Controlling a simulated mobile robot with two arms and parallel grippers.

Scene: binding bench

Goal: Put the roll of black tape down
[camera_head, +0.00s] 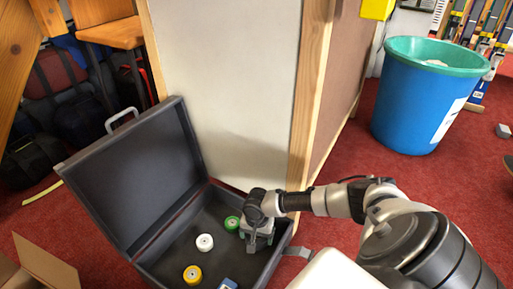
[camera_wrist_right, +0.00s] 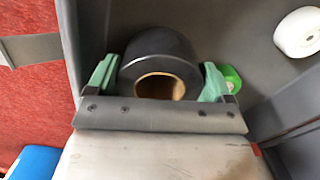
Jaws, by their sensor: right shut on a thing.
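My right gripper (camera_head: 258,240) reaches down into the right side of an open dark case (camera_head: 180,246) in the head view. In the right wrist view its green fingertips (camera_wrist_right: 160,84) are on either side of the roll of black tape (camera_wrist_right: 158,50), shut on it. The roll's brown core faces the camera. The roll is inside the case's walls; I cannot tell whether it touches the case floor. In the head view the gripper hides the roll. My left gripper is not in view.
In the case lie a green roll (camera_head: 232,223), a white roll (camera_head: 204,242), a yellow roll (camera_head: 192,274) and a blue item (camera_head: 228,284). The case lid stands open at left. A pale panel (camera_head: 225,90) rises behind. A blue bin (camera_head: 418,105) stands at right.

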